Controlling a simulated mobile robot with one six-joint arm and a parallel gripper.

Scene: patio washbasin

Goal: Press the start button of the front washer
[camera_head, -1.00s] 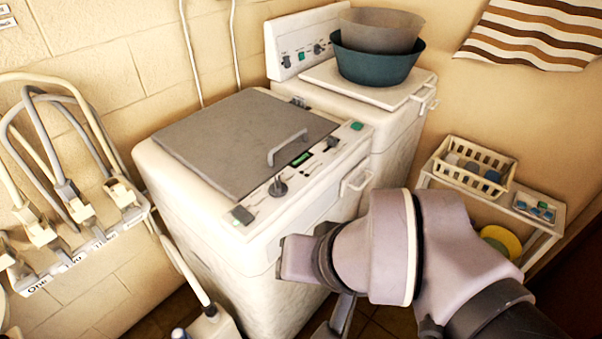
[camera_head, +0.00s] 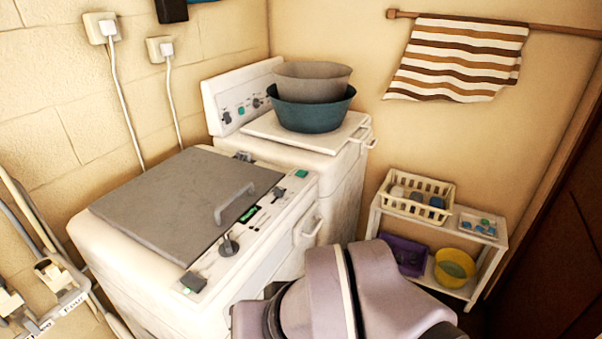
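The front washer (camera_head: 95,236) is a white machine with a grey lid and a handle on it. Its control panel (camera_head: 262,222) runs along the lid's right edge. The panel has a green square button (camera_head: 302,174) at the far end, a small dark switch, a green-lit strip (camera_head: 249,214), a dark round knob (camera_head: 229,246) and a dark square button (camera_head: 193,282) at the near end. I cannot read which one is marked start. My arm's mauve links fill the bottom centre, below and right of the panel. My gripper is not in view.
A second white washer (camera_head: 335,195) stands behind with basins (camera_head: 312,113) on its lid. A low white shelf (camera_head: 443,219) with a basket (camera_head: 415,197) stands at right. Hoses and plugs lie at lower left. A striped towel (camera_head: 458,57) hangs on the wall.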

